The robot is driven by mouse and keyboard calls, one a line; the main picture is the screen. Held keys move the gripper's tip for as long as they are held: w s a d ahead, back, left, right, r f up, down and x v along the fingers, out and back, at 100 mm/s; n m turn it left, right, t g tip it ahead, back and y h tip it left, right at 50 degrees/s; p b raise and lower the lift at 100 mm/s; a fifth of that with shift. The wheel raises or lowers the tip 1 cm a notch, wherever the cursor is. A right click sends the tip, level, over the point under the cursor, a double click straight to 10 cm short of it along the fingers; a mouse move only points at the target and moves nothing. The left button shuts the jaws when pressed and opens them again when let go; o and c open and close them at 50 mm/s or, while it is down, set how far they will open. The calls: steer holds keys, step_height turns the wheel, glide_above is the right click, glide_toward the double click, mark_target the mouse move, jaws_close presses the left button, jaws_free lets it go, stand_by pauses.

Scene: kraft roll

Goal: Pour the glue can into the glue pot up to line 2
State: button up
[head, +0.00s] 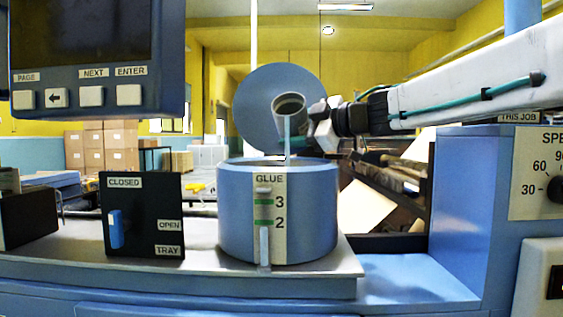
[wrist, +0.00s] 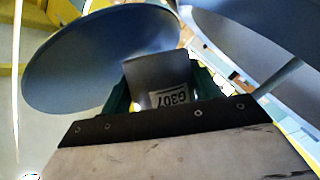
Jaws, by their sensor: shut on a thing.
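The glue can (head: 289,104) is grey and tipped over the glue pot, its mouth facing the head camera. A thin pale stream (head: 287,138) runs from its lip into the pot. My gripper (head: 318,112) is shut on the can from the right; in the wrist view the can (wrist: 148,72) sits between the green fingers with a label reading G307. The blue glue pot (head: 313,215) stands upright on the bench. Its gauge (head: 264,235) has green marks at 3 and 2. A pale column shows below mark 2, its top close to that mark. The glue inside is hidden.
A large blue disc (head: 262,90) stands behind the can. A black switch panel (head: 143,220), marked CLOSED, OPEN and TRAY, is left of the pot. A control screen (head: 90,50) hangs at upper left. A blue machine housing (head: 470,210) stands at right.

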steer(key=shift+w+f+n, duration=0.1)
steer(key=shift+n, duration=0.3)
stand_by(0.3)
steer(key=shift+r+n+t+y, duration=0.65)
steer(key=shift+r+n, duration=0.5)
steer(key=shift+n, duration=0.35)
stand_by(1.5)
steer(key=shift+s+a+f+n+y, duration=0.15)
steer(key=shift+s+n+y, duration=0.3)
steer(key=shift+n, duration=0.35)
stand_by(1.1)
steer(key=shift+w+d+r+m+h, duration=0.1)
steer(key=shift+w+d+m+h, duration=0.05)
steer(key=shift+w+m+h, duration=0.2)
steer(key=shift+w+d+r+m+h, duration=0.15)
steer(key=shift+w+m, duration=0.1)
steer(key=shift+m, duration=0.2)
step_height(320, 180, down, 2)
steer(key=m, duration=0.2)
steer(key=m+g+h, duration=0.1)
steer(key=shift+s+a+f, duration=0.1)
steer(key=shift+s+f, duration=0.05)
steer(key=shift+f, duration=0.1)
steer(key=shift+r+m, duration=0.1)
steer(key=shift+m, duration=0.2)
